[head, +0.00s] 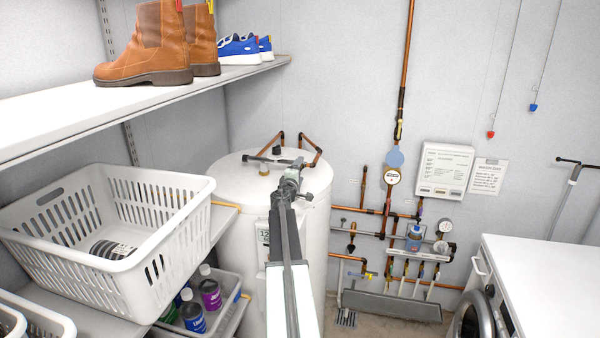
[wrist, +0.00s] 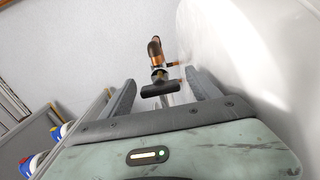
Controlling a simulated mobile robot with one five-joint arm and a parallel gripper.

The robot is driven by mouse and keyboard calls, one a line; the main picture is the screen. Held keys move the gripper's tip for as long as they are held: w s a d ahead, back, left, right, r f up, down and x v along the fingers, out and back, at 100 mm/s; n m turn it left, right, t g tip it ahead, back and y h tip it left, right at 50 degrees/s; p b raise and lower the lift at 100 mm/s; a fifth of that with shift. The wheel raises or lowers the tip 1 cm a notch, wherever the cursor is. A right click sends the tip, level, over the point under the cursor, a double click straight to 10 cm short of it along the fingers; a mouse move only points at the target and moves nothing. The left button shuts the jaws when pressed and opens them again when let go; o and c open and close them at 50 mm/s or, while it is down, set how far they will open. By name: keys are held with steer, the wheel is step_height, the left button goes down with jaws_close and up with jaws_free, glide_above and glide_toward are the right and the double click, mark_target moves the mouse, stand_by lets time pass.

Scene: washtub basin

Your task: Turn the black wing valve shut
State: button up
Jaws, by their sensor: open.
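The black wing valve (wrist: 160,89) shows in the wrist view as a dark cross-bar handle in front of a copper pipe elbow (wrist: 155,48). My gripper (wrist: 162,82) is open, with one finger on each side of the handle. I see gaps between the handle and both fingers, so it is not gripped. In the head view my gripper (head: 290,174) is at the white water tank (head: 312,235), near its top. I cannot clearly make out the valve there among the dark parts of my arm.
The tank's curved white wall is close on the right in the wrist view. A white basket (head: 165,255) and a tray of bottles (head: 232,285) stand left of my arm. A shelf with boots (head: 150,50) hangs above. Pipes and gauges (head: 393,177) line the back wall.

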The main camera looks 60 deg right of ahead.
steer(key=v, duration=0.8)
steer(key=shift+d, duration=0.1)
